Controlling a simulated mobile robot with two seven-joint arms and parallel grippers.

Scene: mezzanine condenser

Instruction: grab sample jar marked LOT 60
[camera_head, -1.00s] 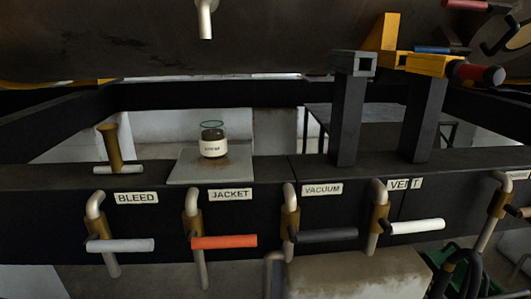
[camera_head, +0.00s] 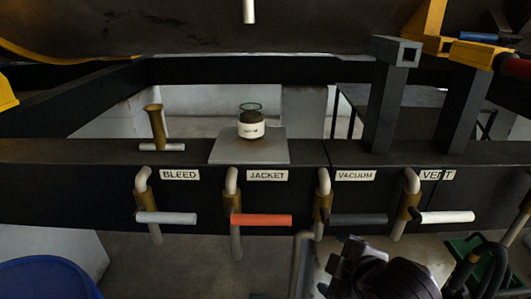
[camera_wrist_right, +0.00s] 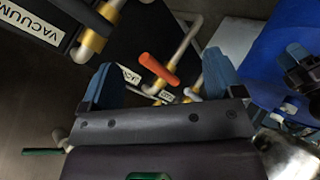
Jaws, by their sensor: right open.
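A small glass jar (camera_head: 251,130) with dark brown contents and a pale label stands upright on a grey plate (camera_head: 225,154) on the black beam. The label's print is too small to read. My right gripper (camera_wrist_right: 158,64) is open and empty in the right wrist view, its blue fingers spread. Its dark body shows at the bottom of the head view, below and right of the jar and well apart from it. Part of what looks like my left gripper (camera_wrist_right: 298,58) shows at the right edge of the wrist view; its jaw state is unclear.
Valve handles labelled BLEED, JACKET (camera_head: 262,220), VACUUM and VENT stick out from the beam's front. A brass fitting (camera_head: 156,125) stands left of the plate, dark posts (camera_head: 388,105) to its right. A pipe end (camera_head: 248,10) hangs above the jar. A blue barrel (camera_head: 45,277) is lower left.

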